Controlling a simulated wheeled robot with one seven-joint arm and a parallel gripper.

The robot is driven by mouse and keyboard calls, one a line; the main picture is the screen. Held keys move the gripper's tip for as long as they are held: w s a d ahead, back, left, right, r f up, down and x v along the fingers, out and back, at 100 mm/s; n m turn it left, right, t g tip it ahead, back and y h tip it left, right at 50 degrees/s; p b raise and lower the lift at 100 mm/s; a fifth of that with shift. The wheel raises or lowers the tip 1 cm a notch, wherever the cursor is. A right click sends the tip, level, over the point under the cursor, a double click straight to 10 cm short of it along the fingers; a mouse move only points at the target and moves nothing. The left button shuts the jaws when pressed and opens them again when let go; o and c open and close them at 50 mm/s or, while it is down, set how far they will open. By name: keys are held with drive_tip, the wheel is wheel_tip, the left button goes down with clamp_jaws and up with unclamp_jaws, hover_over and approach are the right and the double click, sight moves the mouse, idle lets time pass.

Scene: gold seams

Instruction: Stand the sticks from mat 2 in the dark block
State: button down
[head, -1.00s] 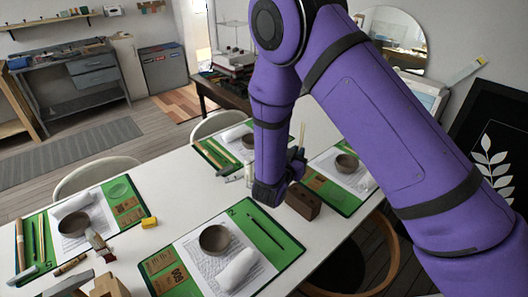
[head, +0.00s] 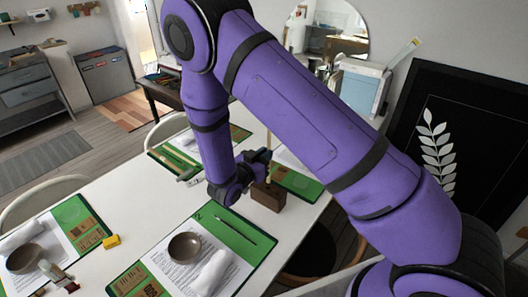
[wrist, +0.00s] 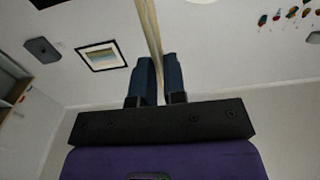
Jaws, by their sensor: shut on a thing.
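Mat 2 (head: 168,228), a green mat marked 2, lies on the near part of the white table, with one thin dark stick (head: 233,227) on its right side. The dark block (head: 267,197) stands on the table beyond that mat. My gripper (head: 262,167) is just above and beside the block, shut on a light wooden stick (head: 268,143) held upright. In the wrist view the stick (wrist: 151,35) runs between the two fingers. I cannot tell whether its lower end is inside the block; the gripper hides part of it.
A dark bowl (head: 185,246) and a rolled white cloth (head: 213,270) are on mat 2. Other green mats lie at the left and at the back of the table. A yellow block (head: 111,241) sits between the near mats. Chairs stand around the table.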

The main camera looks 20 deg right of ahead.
drive_tip(key=shift+f, duration=0.7)
drive_tip(key=shift+f, duration=3.55)
drive_tip(key=c, duration=1.1)
unclamp_jaws()
drive_tip(key=v, duration=0.9)
drive_tip(key=shift+r, duration=0.1)
drive_tip(key=shift+r, duration=2.95)
